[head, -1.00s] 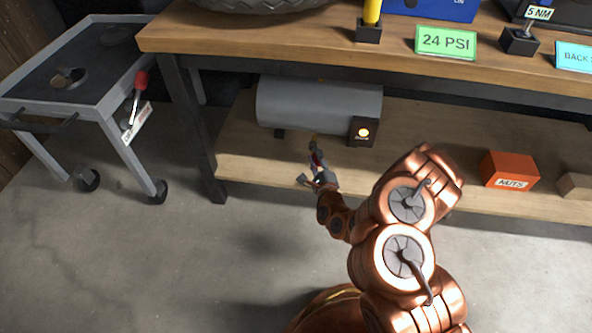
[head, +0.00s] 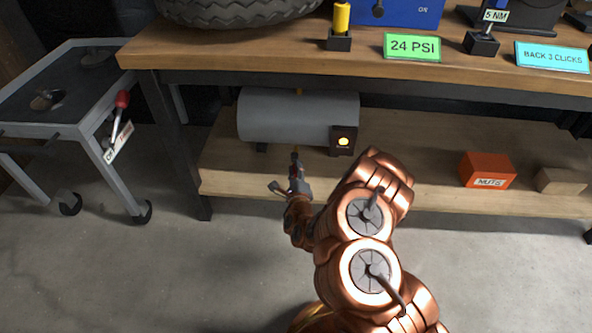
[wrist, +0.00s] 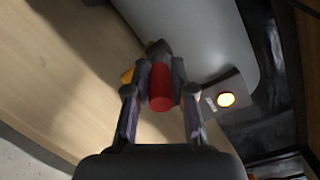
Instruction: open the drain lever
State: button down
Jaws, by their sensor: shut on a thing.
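The drain lever shows in the wrist view as a red grip (wrist: 160,90) under the grey tank (head: 285,116). The tank lies on its side on the lower shelf, and also fills the upper middle of the wrist view (wrist: 195,35). My gripper (head: 297,172) is just below the tank's near side. In the wrist view its two fingers (wrist: 160,78) are shut on the red grip, one on each side. A small yellow-orange part (wrist: 127,76) shows beside the left finger. The fingers hide much of the lever, and its angle is hard to tell.
A box with a glowing light (head: 343,140) sits at the tank's right end. An orange nuts bin (head: 487,170) and a wooden block (head: 561,181) are farther right on the lower shelf (head: 410,175). The bench top overhangs it. A cart (head: 75,130) with a red-handled lever stands left.

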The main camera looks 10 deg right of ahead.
jog(key=c, duration=1)
grip_release()
jog(key=shift+o, duration=0.2)
jog(key=shift+s, duration=0.1)
jog(key=s, duration=0.7)
jog(key=shift+s+a, duration=0.15)
jog(key=shift+a, duration=0.05)
